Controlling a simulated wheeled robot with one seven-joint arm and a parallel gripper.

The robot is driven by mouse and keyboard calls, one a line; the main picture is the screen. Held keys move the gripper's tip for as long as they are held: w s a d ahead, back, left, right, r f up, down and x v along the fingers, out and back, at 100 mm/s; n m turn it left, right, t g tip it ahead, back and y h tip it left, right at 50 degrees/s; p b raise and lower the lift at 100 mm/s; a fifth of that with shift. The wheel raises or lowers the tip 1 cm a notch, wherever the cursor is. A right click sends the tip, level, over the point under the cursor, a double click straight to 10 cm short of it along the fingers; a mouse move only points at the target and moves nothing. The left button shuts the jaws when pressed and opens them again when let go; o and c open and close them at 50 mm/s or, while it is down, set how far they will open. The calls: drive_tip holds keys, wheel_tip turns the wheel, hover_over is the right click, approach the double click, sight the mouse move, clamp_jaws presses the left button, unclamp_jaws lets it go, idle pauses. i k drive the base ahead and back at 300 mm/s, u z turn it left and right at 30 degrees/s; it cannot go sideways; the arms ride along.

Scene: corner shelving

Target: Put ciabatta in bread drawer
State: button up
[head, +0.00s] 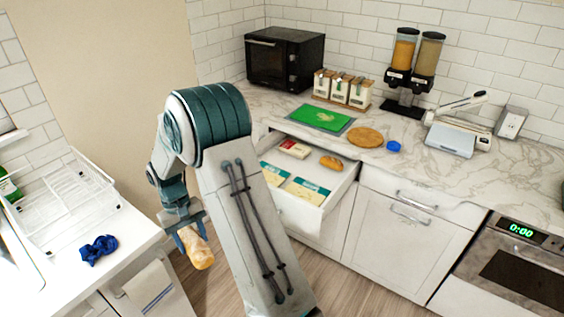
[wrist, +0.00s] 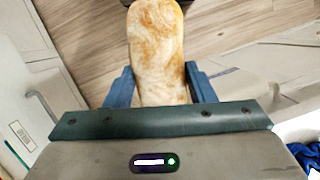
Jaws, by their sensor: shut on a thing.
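The ciabatta (head: 197,249) is a pale golden loaf hanging in my gripper (head: 187,226) over the floor gap between the two counters. In the wrist view the ciabatta (wrist: 156,50) sits lengthwise between the two blue fingers of my gripper (wrist: 159,88), which are shut on its sides. The open drawer (head: 326,211) is under the back counter, to the right of my gripper and apart from it. A small bread roll (head: 331,162), a red-and-white packet (head: 295,149) and several flat packets lie in the drawer. My arm hides the drawer's left part.
A green board (head: 320,117), a round wooden board (head: 365,137) and a blue item (head: 393,146) lie on the back counter. A black oven (head: 284,58) and dispensers (head: 412,70) stand behind. The left counter holds a white dish rack (head: 65,205) and a blue cloth (head: 98,249).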

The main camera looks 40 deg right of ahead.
sight(283, 186)
drive_tip(key=i, duration=1.05)
drive_tip(key=z, duration=1.35)
drive_tip(key=i, duration=0.5)
drive_tip(key=u, duration=0.05)
